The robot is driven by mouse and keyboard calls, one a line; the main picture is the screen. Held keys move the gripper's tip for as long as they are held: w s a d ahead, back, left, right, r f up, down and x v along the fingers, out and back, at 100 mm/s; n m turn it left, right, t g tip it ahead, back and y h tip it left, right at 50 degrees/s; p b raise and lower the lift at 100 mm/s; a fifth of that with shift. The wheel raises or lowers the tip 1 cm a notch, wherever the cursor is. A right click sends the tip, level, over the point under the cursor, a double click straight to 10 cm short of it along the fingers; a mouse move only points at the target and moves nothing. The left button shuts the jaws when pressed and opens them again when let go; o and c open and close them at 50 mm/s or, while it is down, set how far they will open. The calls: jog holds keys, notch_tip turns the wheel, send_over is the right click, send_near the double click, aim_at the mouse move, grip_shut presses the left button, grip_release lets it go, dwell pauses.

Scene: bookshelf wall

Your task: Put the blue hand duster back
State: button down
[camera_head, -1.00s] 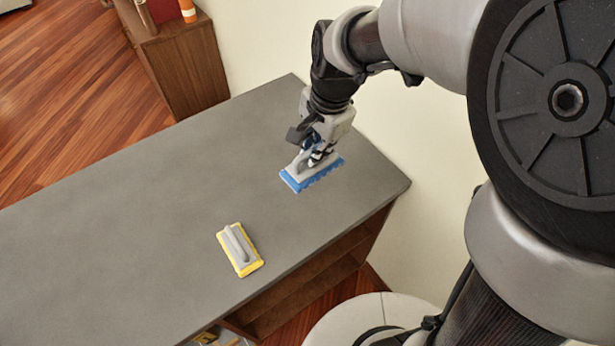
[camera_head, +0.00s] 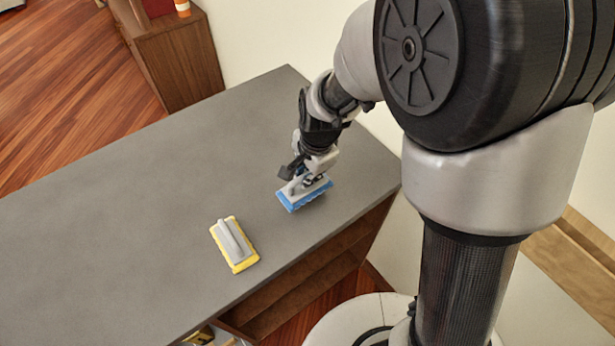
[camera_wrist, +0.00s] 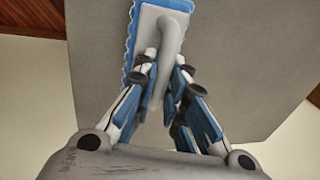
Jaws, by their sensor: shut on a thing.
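The blue hand duster (camera_head: 303,193) has a grey back and handle with a blue pad below. My gripper (camera_head: 306,181) is shut on its handle, over the right part of the grey tabletop. In the wrist view the duster (camera_wrist: 152,22) shows its grey handle between the two fingers of my gripper (camera_wrist: 163,75). From the head view I cannot tell whether the pad touches the tabletop. A yellow hand duster (camera_head: 234,245) with a grey handle lies on the tabletop, left of and nearer than the blue one.
The grey tabletop (camera_head: 130,210) is clear to the left and behind. Its front edge has open wooden shelves (camera_head: 320,275) below. A brown cabinet (camera_head: 180,65) stands behind, with an orange and white item (camera_head: 183,8) on it. A pale wall borders the far right side.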

aim_at(313, 190)
jog(key=x, duration=0.1)
jog(key=b+x, duration=0.1)
jog(key=x, duration=0.2)
jog(key=shift+s+d+f, duration=0.1)
jog(key=shift+s+d, duration=0.1)
jog(key=shift+s, duration=0.15)
jog(key=c, duration=1.6)
grip_release()
jog(key=shift+c, duration=0.2)
jog(key=shift+r, duration=0.2)
jog(key=s+d+r+n+t+p, duration=0.1)
jog(key=s+d+r+n+p, duration=0.25)
jog(key=r, duration=0.65)
jog(key=s+d+r+n, duration=0.2)
jog(key=s+d+r, duration=0.3)
jog(key=r, duration=0.6)
jog(key=s+d+r+n, duration=0.1)
jog(key=s+d+n, duration=0.1)
jog(key=s, duration=0.3)
jog(key=s+d+r+n+t+h, duration=0.1)
jog(key=s+r+n, duration=0.1)
jog(key=s, duration=0.4)
jog(key=shift+s+d+r+n+t, duration=0.25)
jog(key=shift+d+n+t, duration=0.1)
jog(key=shift+n, duration=0.5)
